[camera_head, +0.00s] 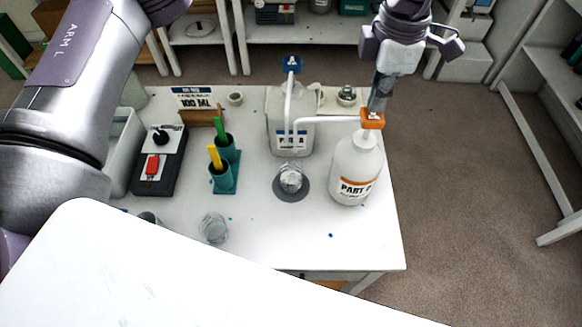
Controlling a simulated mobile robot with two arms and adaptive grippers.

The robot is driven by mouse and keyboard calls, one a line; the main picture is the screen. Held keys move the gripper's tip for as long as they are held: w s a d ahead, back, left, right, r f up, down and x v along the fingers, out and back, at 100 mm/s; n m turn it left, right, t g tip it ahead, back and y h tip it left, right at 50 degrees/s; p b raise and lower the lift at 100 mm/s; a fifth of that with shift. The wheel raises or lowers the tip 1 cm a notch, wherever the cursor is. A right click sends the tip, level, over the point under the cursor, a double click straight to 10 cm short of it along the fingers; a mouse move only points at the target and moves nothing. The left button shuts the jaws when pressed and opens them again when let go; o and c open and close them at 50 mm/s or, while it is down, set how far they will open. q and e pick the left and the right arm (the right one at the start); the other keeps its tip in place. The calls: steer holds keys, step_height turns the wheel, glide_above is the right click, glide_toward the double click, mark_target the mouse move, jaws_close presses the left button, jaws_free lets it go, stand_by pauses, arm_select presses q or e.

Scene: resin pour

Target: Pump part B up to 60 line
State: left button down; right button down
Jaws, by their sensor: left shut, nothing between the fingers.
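The part B bottle (352,172) is white with an orange label band and stands upright at the table's right side. Its orange pump head (372,118) has a white spout reaching left above a clear cup (291,178) on a dark grey disc (290,195). The cup's lines and fill level are too small to read. My left gripper (377,106) is shut and empty, pointing down with its fingertips at the top of the orange pump head. I cannot tell if they press on it. My right gripper is not in view.
Behind stands a white jug (276,135) with a blue pump head (291,64). A teal holder (225,180) with yellow and green handles, a black device (160,165) and another clear cup (213,228) are to the left. The table's front right is mostly clear.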

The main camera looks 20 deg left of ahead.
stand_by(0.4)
arm_select(q)
steer(key=shift+r+p, duration=1.4)
steer(key=shift+r, duration=1.65)
steer(key=shift+f, duration=0.1)
